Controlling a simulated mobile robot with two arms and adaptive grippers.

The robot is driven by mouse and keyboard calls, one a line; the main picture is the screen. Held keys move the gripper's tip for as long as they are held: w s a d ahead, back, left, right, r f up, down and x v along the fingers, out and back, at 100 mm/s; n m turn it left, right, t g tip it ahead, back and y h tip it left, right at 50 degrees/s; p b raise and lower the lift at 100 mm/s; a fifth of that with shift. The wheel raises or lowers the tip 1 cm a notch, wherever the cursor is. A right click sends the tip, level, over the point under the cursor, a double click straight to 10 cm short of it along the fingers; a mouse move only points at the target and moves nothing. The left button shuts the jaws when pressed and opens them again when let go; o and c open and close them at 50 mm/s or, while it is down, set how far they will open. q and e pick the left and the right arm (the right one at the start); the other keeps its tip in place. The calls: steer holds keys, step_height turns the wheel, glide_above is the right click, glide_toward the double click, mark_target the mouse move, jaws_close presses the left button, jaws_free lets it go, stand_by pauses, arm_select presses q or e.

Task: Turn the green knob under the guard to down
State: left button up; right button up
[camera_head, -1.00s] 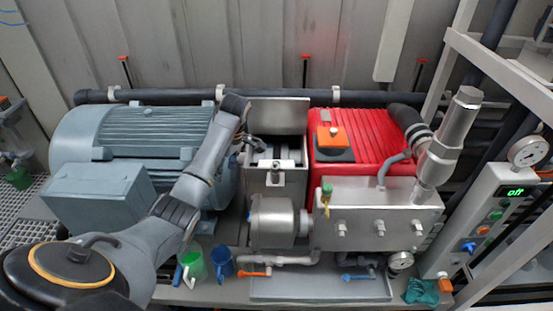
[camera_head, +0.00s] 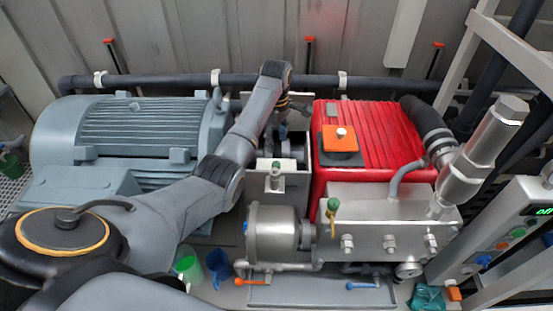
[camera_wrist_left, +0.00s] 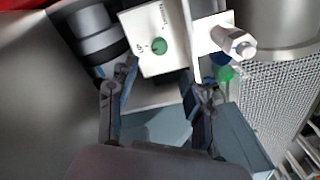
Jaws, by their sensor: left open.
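In the left wrist view, a round green knob (camera_wrist_left: 158,46) sits on a pale plate with small dark markings, which I cannot read. My left gripper shows in that view (camera_wrist_left: 158,85), its two fingers wide apart with nothing between them. The knob lies just beyond the fingertips, apart from them. In the head view my left gripper (camera_head: 287,128) reaches down into the narrow bay between the grey motor and the red machine. My arm partly hides the bay. A small green-topped part (camera_head: 276,164) shows at the bay's front. I cannot tell which part is the guard.
The grey motor (camera_head: 140,130) stands left and the red machine (camera_head: 375,125) right, close to the arm. A metal block with a green-handled valve (camera_head: 333,205) is in front right. A green mug (camera_head: 187,268) and a blue mug (camera_head: 219,266) stand at the front.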

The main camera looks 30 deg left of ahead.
arm_select(q)
glide_above(276, 164)
step_height(276, 164, down, 4)
steer(key=shift+s+d+f, duration=0.1)
step_height(276, 164, down, 5)
steer(key=shift+f, duration=0.55)
arm_select(e)
steer(key=shift+w+a+f, duration=0.15)
steer(key=shift+a, duration=0.3)
arm_select(q)
steer(key=c, duration=0.4)
jaws_close()
arm_select(e)
steer(key=shift+s+d, duration=0.3)
steer(key=shift+d, duration=0.1)
